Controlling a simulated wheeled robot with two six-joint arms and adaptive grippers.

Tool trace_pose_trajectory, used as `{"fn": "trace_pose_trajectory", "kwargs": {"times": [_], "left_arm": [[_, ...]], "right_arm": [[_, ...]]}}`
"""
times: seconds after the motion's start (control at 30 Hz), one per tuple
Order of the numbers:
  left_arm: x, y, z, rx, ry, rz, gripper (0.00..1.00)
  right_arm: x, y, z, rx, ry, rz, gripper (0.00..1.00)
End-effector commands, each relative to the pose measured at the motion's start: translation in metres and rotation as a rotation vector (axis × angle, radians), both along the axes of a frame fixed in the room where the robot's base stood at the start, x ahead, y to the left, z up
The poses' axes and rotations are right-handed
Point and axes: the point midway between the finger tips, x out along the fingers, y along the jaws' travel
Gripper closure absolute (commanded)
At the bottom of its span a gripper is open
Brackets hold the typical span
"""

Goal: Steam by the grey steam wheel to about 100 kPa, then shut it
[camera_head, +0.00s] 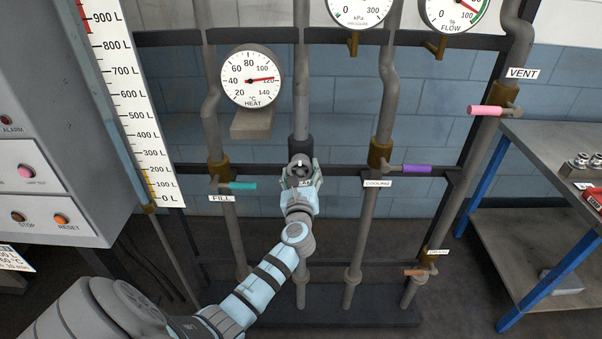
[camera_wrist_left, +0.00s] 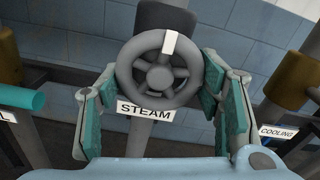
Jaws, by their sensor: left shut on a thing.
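The grey steam wheel (camera_wrist_left: 160,78) faces me in the left wrist view, with a white mark at the top of its rim and a STEAM label (camera_wrist_left: 146,111) below. It also shows small in the head view (camera_head: 300,167). My left gripper (camera_head: 301,181) is shut on the wheel, its green-padded fingers on either side of the rim. The pressure gauge (camera_head: 360,12) is cut off by the top edge of the head view. My right gripper is out of view.
The heat gauge (camera_head: 251,76) reads about 120 °C. A teal FILL handle (camera_head: 242,186) is left of the wheel and a purple COOLING handle (camera_head: 417,168) right. A pink VENT handle (camera_head: 486,110), the flow gauge (camera_head: 455,10) and a workbench (camera_head: 550,145) are farther right.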

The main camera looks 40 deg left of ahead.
Motion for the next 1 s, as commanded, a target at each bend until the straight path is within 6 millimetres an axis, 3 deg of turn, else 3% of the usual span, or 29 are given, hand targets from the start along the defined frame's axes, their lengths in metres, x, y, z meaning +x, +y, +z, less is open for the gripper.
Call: {"fn": "trace_pose_trajectory", "kwargs": {"times": [0.27,1.0], "left_arm": [[0.0,-0.001,-0.001,-0.087,-0.067,-0.001,0.69],[0.002,-0.003,0.001,-0.534,-0.406,0.0,0.69]], "right_arm": [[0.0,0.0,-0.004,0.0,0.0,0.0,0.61],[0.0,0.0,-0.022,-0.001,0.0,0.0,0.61]]}}
